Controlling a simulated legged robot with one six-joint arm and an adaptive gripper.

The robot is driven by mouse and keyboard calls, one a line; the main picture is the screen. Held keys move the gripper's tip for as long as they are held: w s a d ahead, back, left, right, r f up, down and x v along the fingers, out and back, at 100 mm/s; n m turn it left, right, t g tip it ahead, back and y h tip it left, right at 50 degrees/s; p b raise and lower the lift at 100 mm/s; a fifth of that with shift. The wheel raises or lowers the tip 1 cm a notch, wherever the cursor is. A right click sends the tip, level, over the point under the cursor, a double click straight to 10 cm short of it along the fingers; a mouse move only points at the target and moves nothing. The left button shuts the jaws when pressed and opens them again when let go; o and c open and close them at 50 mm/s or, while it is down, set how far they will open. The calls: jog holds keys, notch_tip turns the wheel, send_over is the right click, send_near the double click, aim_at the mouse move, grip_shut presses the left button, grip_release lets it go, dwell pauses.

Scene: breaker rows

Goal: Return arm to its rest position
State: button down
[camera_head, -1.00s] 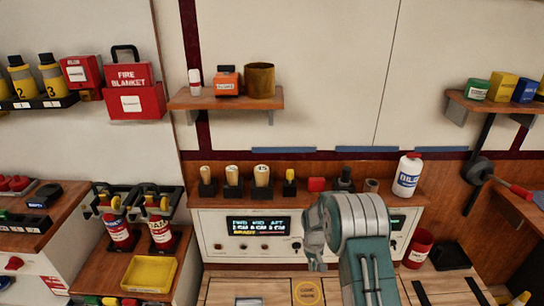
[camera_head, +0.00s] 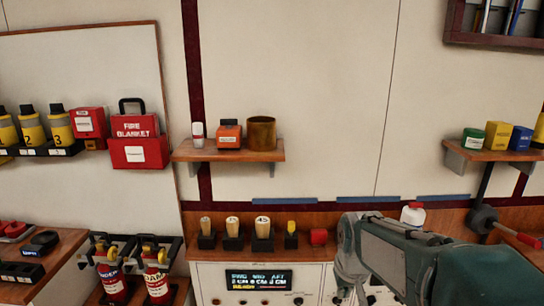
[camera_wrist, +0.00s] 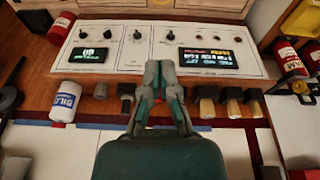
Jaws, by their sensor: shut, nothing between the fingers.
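My gripper (camera_wrist: 160,78) shows in the wrist view, its two fingers together and empty. The fingertips lie in front of the control panel (camera_wrist: 130,48), with no clear contact. In the head view my arm fills the lower right and hides part of the panel (camera_head: 215,283); the fingertips cannot be made out there. Several wooden-handled levers stand in black holders in a row on the ledge, among them a tan one (camera_head: 232,228) and a yellow one (camera_head: 291,232). The wrist view shows the scene upside down.
A white bottle (camera_wrist: 64,102) stands beside the panel; my arm partly hides it in the head view (camera_head: 412,214). A wall shelf (camera_head: 228,155) holds a brown cup (camera_head: 262,132). Fire extinguishers (camera_head: 157,283) stand at the lower left. The wall above my arm is clear.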

jog(key=s+r+m+t, duration=0.1)
jog(key=s+r, duration=0.3)
jog(key=s, duration=1.4)
jog(key=shift+d+r+t, duration=0.15)
jog(key=shift+r+t, duration=0.15)
jog(key=shift+t, duration=0.6)
